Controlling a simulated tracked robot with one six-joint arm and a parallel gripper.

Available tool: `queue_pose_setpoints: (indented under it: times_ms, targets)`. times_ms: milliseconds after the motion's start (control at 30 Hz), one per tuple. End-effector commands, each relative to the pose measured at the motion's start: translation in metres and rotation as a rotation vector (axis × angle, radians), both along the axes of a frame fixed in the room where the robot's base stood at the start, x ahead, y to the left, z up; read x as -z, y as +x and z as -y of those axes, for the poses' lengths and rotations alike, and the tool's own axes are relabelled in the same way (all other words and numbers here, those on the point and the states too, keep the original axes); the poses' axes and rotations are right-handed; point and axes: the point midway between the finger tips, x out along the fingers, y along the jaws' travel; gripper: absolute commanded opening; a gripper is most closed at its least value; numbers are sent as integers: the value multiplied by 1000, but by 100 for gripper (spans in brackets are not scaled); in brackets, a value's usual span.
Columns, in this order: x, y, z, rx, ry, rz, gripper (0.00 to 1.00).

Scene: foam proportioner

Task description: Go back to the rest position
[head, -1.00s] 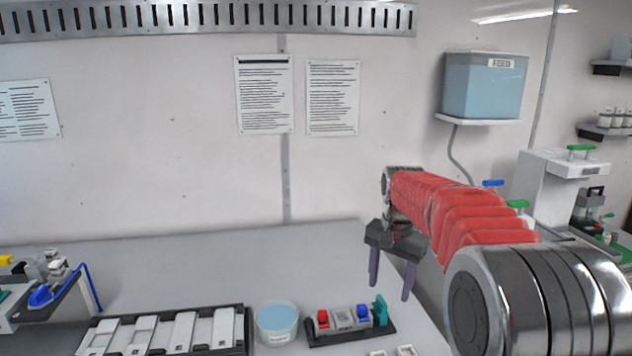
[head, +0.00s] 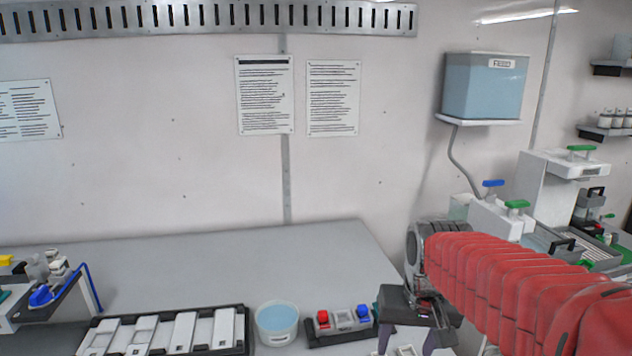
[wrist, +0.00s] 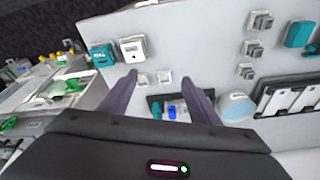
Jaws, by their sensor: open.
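My gripper (head: 412,340) is at the right end of the table in the head view, in front of and partly over the right end of the dark tray that holds a red and a blue block. In the wrist view its two purple fingers (wrist: 160,100) are spread apart with nothing between them. My red-sleeved arm reaches in from the lower right. No rest position is marked in either view.
The grey table (head: 250,250) holds a rack of white plates (head: 168,335), a tub of blue liquid (head: 277,322) and the red-and-blue block tray (head: 340,338). A feed tank (head: 485,85) hangs on the wall. The table's back middle is clear.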

Motion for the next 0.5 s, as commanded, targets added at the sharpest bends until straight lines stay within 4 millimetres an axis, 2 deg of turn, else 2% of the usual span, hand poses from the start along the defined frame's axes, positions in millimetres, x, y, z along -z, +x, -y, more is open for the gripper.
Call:
queue_pose_setpoints:
  times_ms: [100, 500]
  targets:
    - [1, -22, -1, -35, -9, 24, 56]
    - [12, -88, -3, -105, -30, 98, 56]
